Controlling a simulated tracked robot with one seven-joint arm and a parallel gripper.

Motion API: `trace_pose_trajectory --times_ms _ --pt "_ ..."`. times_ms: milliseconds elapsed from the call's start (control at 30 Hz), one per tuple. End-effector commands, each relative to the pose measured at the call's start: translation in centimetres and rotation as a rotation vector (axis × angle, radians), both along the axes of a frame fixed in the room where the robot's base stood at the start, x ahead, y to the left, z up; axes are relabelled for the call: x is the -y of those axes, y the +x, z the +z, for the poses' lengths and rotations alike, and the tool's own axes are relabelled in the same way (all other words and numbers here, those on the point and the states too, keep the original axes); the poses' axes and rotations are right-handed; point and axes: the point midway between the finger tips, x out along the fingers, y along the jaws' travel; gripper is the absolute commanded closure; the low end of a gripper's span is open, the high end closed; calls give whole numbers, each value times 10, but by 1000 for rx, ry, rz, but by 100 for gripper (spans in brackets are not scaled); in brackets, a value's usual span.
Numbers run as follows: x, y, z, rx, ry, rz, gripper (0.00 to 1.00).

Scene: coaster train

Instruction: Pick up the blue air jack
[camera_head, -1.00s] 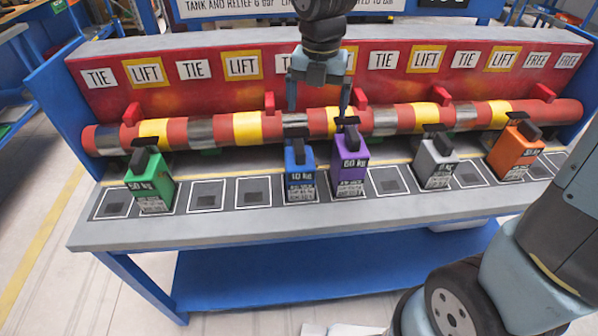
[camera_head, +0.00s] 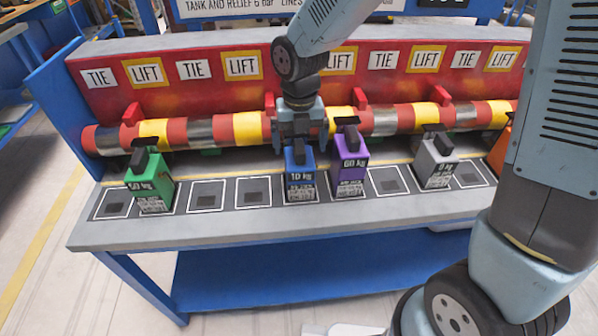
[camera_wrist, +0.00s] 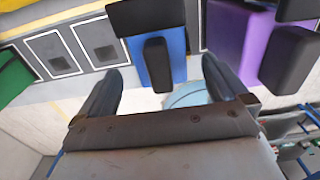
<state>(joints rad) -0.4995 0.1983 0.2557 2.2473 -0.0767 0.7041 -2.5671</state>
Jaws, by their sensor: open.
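The blue air jack (camera_head: 300,181) is a small block marked 10 kg with a dark top handle. It stands upright on the bench's front strip, left of the purple jack. My gripper (camera_head: 301,138) is right above and slightly behind it in the head view, pointing down. In the wrist view my gripper (camera_wrist: 160,90) is open, with the blue jack (camera_wrist: 172,60) and its dark handle (camera_wrist: 157,65) between and beyond the two fingers. I cannot tell whether the fingers touch the jack.
The purple jack (camera_head: 350,175) stands close on the right. A green jack (camera_head: 150,185) stands far left, a grey one (camera_head: 436,166) further right. A red, yellow and silver pipe (camera_head: 200,131) runs behind. Empty marked squares (camera_head: 253,192) lie left of the blue jack.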

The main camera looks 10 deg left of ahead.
Motion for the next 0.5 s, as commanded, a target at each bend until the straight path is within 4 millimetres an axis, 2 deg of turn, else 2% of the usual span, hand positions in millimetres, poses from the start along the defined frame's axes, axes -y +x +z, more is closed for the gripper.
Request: trace_pose_trajectory --times_ms 300,500 --pt "-2 0 -37 -2 -1 3 0" --pt "-2 0 -52 -1 -1 2 0"
